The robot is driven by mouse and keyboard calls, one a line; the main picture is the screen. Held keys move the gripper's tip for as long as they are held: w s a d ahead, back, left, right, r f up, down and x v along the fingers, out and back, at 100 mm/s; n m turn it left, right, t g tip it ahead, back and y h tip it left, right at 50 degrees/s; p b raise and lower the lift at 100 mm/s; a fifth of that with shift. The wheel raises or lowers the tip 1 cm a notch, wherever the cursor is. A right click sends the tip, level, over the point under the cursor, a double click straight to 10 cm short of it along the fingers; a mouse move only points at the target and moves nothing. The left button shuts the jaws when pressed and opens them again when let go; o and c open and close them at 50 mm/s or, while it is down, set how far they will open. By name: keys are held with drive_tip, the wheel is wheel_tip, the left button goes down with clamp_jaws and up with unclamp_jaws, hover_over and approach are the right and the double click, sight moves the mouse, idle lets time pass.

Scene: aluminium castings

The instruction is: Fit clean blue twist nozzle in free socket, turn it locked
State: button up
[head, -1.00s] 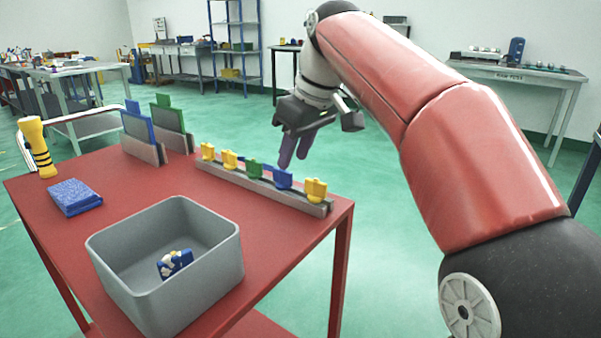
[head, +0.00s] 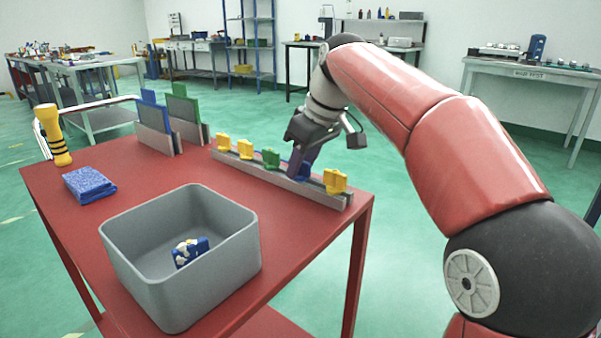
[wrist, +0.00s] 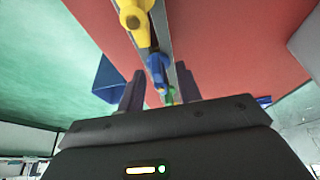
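A rail (head: 232,164) on the red table holds a row of twist nozzles: two yellow ones (head: 245,149) at the left, a green one (head: 270,158), a blue nozzle (head: 306,171) and a yellow one (head: 335,181) at the right end. My gripper (head: 301,165) is at the blue nozzle and partly hides it. In the wrist view the blue nozzle (wrist: 157,68) shows between the two open fingers (wrist: 160,90), with gaps at both sides. Another blue piece with pale patches (head: 191,251) lies in the grey bin (head: 135,255). I cannot make out a free socket.
Behind the rail's left end, a rack (head: 160,142) holds upright blue and green plates. A blue sponge-like block (head: 89,184) and a yellow, black-banded torch-like object (head: 53,135) are at the table's left. Bare table lies between bin and rail.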

drive_tip(key=shift+c, duration=0.2)
drive_tip(key=c, duration=0.6)
drive_tip(key=shift+c, duration=0.3)
drive_tip(key=shift+r, duration=0.15)
